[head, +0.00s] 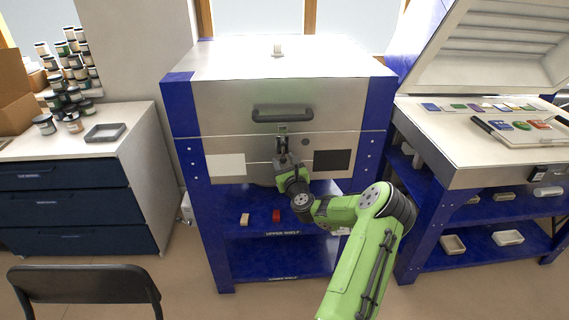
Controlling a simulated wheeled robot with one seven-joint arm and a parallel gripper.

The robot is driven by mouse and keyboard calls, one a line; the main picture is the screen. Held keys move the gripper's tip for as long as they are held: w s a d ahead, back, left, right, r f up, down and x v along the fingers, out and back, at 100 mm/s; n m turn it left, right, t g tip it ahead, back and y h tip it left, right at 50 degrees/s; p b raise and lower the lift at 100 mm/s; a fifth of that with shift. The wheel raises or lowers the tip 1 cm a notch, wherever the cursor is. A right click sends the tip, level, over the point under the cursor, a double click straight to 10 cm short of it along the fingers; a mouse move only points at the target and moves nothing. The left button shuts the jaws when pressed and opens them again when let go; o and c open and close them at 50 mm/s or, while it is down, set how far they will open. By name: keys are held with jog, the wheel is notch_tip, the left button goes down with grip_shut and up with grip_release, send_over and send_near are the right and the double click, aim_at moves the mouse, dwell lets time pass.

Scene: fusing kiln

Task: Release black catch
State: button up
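The closed kiln (232,122) stands in the middle of the head view, with a dark handle (283,114) on its front. Just below the handle, at the seam between lid and body, is a small dark catch (282,129), partly hidden by my gripper. My gripper (283,142) is at the kiln front, right at or just below the catch. It is too small and dark to tell whether its fingers touch the catch or are open. My green arm reaches up to it from the lower right.
Blue shelves below the kiln hold a red block (276,215) and a tan block (245,219). At right stands a bench with a raised lid (490,50) and glass pieces. At left are a drawer cabinet (75,205), jars and a box. A black chair (85,283) stands front left.

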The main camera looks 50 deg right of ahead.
grip_shut()
jog(key=shift+r+p, duration=0.1)
jog(key=shift+p, duration=0.2)
